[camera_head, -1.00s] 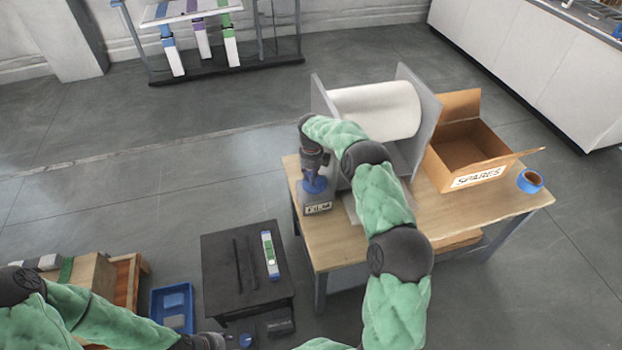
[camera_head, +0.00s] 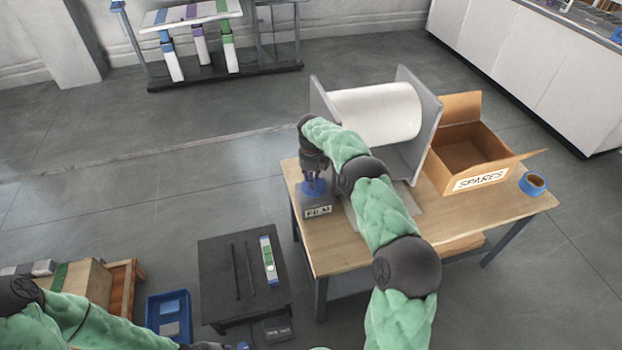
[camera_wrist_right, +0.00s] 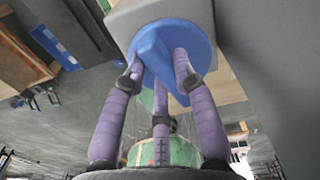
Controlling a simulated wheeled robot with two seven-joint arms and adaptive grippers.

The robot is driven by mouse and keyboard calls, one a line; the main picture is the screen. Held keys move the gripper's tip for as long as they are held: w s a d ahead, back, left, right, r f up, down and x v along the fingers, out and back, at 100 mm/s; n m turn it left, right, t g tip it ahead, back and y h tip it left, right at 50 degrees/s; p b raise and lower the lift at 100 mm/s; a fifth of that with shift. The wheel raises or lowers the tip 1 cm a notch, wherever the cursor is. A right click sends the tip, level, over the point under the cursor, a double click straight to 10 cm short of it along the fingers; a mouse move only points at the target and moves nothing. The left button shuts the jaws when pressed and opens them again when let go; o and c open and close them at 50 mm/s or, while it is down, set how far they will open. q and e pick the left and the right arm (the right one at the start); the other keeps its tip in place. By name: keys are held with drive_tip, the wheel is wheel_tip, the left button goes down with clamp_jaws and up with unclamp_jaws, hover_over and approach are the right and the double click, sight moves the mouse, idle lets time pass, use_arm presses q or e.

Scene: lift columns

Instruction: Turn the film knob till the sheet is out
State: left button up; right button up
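A blue film knob (camera_head: 313,188) sits on a grey block with a "FILM" label (camera_head: 318,211), at the table's left edge. In the right wrist view the knob (camera_wrist_right: 165,50) is a disc with a raised grip bar. My right gripper (camera_head: 314,176) is at the knob; its purple fingers (camera_wrist_right: 160,62) are closed in on both sides of the bar. A white film roll (camera_head: 375,112) hangs between two grey side plates behind the knob. My arm hides part of the space below the roll, and I cannot tell a sheet there. My left gripper (camera_head: 215,346) is cut off at the bottom edge.
An open cardboard "SPARES" box (camera_head: 482,181) and a blue tape roll (camera_head: 532,184) are on the table's right. A low black table (camera_head: 222,285) stands at lower left, beside a blue bin (camera_head: 153,312). The table's front (camera_head: 335,250) is clear.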

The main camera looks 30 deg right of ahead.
drive_tip(key=o, duration=0.3)
wheel_tip(320, 180, up, 12)
idle(0.6)
idle(0.4)
drive_tip(key=s+a+f+n+y, duration=0.2)
drive_tip(key=s+a+f+n, duration=0.3)
drive_tip(key=a+f+n, duration=0.55)
drive_tip(key=s+a+f+n+y, duration=0.1)
drive_tip(key=s+a+f+n, duration=0.5)
drive_tip(key=f, duration=0.7)
drive_tip(key=s+a+f+n, duration=0.1)
drive_tip(key=s+a+n, duration=0.2)
drive_tip(key=s+n, duration=0.2)
drive_tip(key=s+a+f+n, duration=0.2)
drive_tip(key=s+a+n, duration=0.2)
drive_tip(key=s, duration=0.7)
drive_tip(key=s+a+f+n+y, duration=0.1)
drive_tip(key=s+a+n, duration=0.3)
drive_tip(key=s+n, duration=0.4)
drive_tip(key=shift+s+a+f, duration=0.1)
drive_tip(key=shift+s+f, duration=0.25)
drive_tip(key=shift+f, duration=0.05)
